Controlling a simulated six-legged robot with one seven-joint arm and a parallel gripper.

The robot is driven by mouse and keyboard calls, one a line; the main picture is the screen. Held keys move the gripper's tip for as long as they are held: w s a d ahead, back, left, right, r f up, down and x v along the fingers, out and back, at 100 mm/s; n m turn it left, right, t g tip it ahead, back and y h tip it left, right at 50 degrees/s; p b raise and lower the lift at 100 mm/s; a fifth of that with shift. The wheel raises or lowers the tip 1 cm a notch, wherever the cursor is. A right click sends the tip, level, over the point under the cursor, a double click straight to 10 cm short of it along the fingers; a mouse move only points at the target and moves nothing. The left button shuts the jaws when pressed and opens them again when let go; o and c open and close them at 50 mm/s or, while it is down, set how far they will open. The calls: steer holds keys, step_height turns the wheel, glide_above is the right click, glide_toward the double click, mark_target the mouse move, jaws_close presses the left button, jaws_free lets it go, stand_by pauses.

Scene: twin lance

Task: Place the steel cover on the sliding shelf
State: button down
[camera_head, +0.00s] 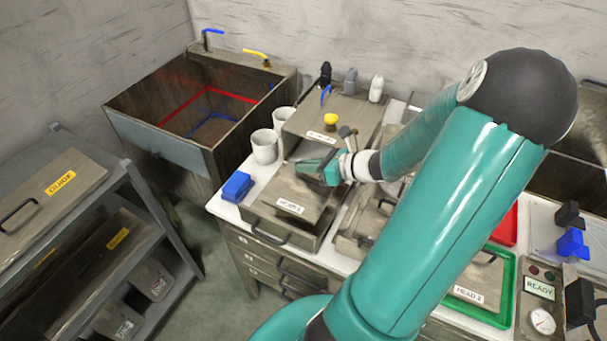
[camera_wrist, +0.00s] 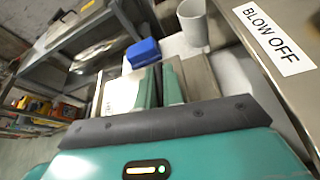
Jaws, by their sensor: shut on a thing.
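A flat steel cover (camera_head: 318,211) marked "HEAD 1" is on a worktop, on or as the top of a low steel box; I cannot tell where cover and box part. My gripper (camera_head: 322,172) is low over it, shut on what seems to be part of the cover. In the wrist view the gripper's two teal fingers (camera_wrist: 160,86) are close together, and they hide the held part. A grey rack (camera_head: 137,182) with several levels stands at the left. Its top level bears a steel panel (camera_head: 55,190) with a yellow label; which level slides I cannot tell.
A blue block (camera_head: 236,187) and white cups (camera_head: 264,147) stand close to the cover. A steel unit marked "BLOW OFF" (camera_wrist: 274,38) rises beside my gripper. A deep open sink (camera_head: 160,110) is behind. A floor gap separates worktop and rack. Red and green trays (camera_head: 507,290) lie right.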

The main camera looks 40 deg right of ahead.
mark_target(304, 175)
steer(key=shift+w+d+f, duration=0.1)
steer(key=shift+w+f, duration=0.9)
steer(key=shift+f, duration=1.65)
steer(key=c, duration=1.5)
jaws_free()
